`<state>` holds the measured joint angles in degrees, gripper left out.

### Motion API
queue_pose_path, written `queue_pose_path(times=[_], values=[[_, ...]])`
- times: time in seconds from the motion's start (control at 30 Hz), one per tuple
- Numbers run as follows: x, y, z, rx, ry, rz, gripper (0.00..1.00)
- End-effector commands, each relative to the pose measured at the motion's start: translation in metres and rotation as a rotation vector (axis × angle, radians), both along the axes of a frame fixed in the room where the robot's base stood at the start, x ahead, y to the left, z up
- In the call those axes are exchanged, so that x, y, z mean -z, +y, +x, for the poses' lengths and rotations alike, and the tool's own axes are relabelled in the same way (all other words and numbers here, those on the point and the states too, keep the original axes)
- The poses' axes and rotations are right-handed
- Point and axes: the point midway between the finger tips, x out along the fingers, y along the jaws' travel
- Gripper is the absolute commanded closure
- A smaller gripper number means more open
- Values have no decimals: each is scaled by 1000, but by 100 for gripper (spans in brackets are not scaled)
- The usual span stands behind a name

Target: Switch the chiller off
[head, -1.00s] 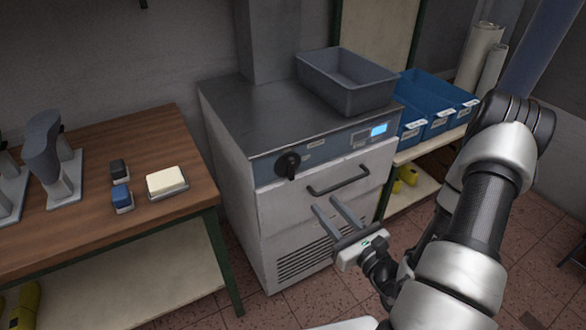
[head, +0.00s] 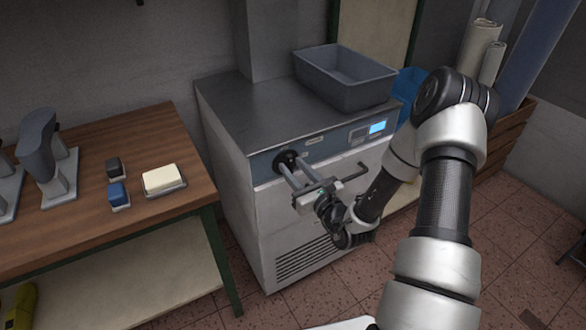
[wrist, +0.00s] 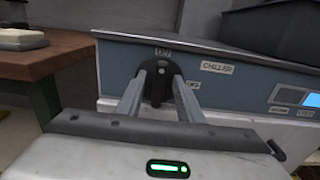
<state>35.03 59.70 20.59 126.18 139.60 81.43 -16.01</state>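The chiller (head: 250,225) is a grey cabinet with a blue-grey control strip and a lit blue display (head: 377,127). Its black rotary knob (head: 286,160) is at the left of the strip. In the wrist view the knob (wrist: 157,84) stands upright, with a light mark at its top, below what looks like an ON label (wrist: 163,52). Another small label, apparently OFF (wrist: 192,85), is to its right. My gripper (head: 288,166) is open at the knob, one finger on each side. Contact cannot be told. In the wrist view the fingertips (wrist: 161,74) flank the knob.
A grey bin (head: 345,80) sits on the chiller top. A bar handle (head: 345,177) juts from the front, close beside my gripper. A wooden bench (head: 100,215) at left holds a sponge-like block (head: 161,179) and shoe lasts. Blue bins at right are partly hidden by my arm.

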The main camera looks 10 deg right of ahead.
Motion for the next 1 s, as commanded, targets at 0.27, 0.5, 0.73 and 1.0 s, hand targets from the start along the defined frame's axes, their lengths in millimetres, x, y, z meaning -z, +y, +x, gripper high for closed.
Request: queue_pose_path(times=[0.27, 0.5, 0.73, 1.0], values=[[0, 3, 7, -1, 0, 1, 66], [0, 3, 7, -1, 0, 0, 87], [0, 3, 7, -1, 1, 2, 100], [-2, 1, 7, 1, 20, 61, 100]])
